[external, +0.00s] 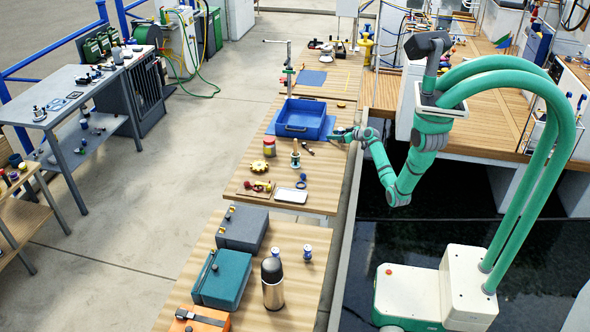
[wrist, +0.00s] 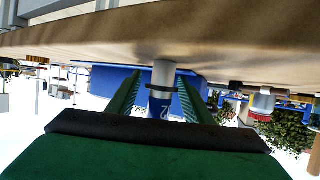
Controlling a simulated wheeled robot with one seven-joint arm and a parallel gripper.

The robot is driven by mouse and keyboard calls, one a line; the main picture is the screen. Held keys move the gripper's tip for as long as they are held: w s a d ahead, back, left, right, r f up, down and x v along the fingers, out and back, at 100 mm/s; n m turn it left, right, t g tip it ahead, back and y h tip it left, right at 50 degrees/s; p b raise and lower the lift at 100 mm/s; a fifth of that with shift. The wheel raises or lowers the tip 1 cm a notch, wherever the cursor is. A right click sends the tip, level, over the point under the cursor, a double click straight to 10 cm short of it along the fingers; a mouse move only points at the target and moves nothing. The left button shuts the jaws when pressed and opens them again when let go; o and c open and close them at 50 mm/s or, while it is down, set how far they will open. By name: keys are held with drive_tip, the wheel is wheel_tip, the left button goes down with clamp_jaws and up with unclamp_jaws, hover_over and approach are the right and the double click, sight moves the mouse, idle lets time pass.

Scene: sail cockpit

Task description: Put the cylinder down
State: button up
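The cylinder (wrist: 163,78) shows in the wrist view, grey-white at one end and blue at the other. It lies between the two green fingers of my gripper (wrist: 160,80), with a visible gap on its left side and a thinner one on its right. The wrist picture looks upside down, with the table surface (wrist: 90,35) at the top; the cylinder's pale end meets it, but contact is unclear. In the external view, my gripper (external: 341,134) is low at the table's right edge, beside the blue tray's mat. The cylinder cannot be made out there.
A blue tray (external: 300,131) stands on a blue mat (external: 328,127) just left of my gripper. Bare wood (external: 330,172) shows along the table's right side.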

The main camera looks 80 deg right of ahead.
drive_tip(key=shift+s+r, duration=0.1)
drive_tip(key=shift+r, duration=0.1)
drive_tip(key=v, duration=1.1)
drive_tip(key=shift+s+a+r, duration=0.25)
drive_tip(key=shift+s, duration=0.05)
